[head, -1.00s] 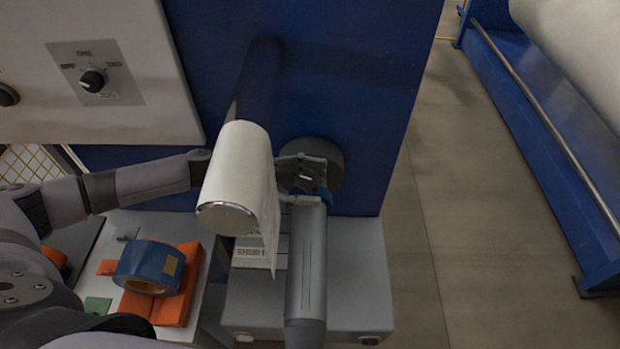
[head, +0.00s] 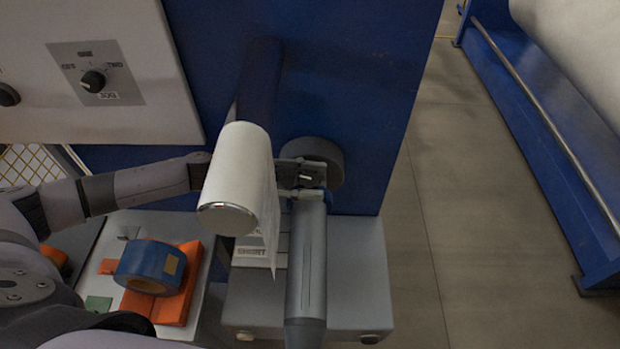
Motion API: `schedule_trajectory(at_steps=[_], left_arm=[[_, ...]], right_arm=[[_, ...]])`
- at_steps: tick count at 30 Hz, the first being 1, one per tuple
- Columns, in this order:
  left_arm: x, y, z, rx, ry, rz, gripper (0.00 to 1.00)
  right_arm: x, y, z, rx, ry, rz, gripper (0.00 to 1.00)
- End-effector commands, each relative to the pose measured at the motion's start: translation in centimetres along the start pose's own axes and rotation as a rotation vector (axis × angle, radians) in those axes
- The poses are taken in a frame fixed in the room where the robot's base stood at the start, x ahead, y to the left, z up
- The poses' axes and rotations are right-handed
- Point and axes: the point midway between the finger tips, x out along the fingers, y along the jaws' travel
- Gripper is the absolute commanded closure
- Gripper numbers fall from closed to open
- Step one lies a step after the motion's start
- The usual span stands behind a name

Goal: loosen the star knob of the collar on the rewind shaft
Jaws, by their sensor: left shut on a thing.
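The rewind shaft (head: 306,265) is a grey cylinder pointing toward me from the blue machine wall. A dark round disc (head: 323,152) sits at its far end, by the wall. My left gripper (head: 306,178) is at this far end, just in front of the disc, with its arm passing behind the white roll. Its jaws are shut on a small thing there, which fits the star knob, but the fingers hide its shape. A bit of blue shows beside the fingertips, and the collar cannot be made out clearly. My right gripper is not in view.
A white roll (head: 235,175) with a hanging sheet stands left of the shaft, close to my left arm. A grey box (head: 350,290) lies below. A blue tape roll (head: 150,267) rests on an orange piece (head: 184,300) at left. Floor at right is clear.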

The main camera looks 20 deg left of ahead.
Motion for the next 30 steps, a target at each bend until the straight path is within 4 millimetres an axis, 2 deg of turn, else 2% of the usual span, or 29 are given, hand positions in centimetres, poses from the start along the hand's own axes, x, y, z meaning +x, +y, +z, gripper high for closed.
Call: schedule_trajectory(at_steps=[3,10,17,27,28,30], left_arm=[[0.1,0.3,-0.5,-0.007,0.002,-0.083,0.92],[0.1,0.2,-0.4,-0.007,0.004,-0.263,0.92],[0.1,0.1,-0.2,-0.001,0.002,-0.36,0.92],[0.0,-0.1,-0.2,0.002,-0.001,-0.371,0.92],[0.0,-0.1,-0.2,0.002,-0.001,-0.371,0.63],[0.0,0.0,-0.1,0.002,-0.001,-0.371,0.58]], right_arm=[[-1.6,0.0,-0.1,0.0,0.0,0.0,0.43],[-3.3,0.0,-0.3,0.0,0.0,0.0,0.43],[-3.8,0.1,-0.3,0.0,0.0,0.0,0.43],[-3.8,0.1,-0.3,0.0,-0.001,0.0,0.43],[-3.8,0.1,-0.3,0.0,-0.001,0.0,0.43],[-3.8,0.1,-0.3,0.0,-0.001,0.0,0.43]])
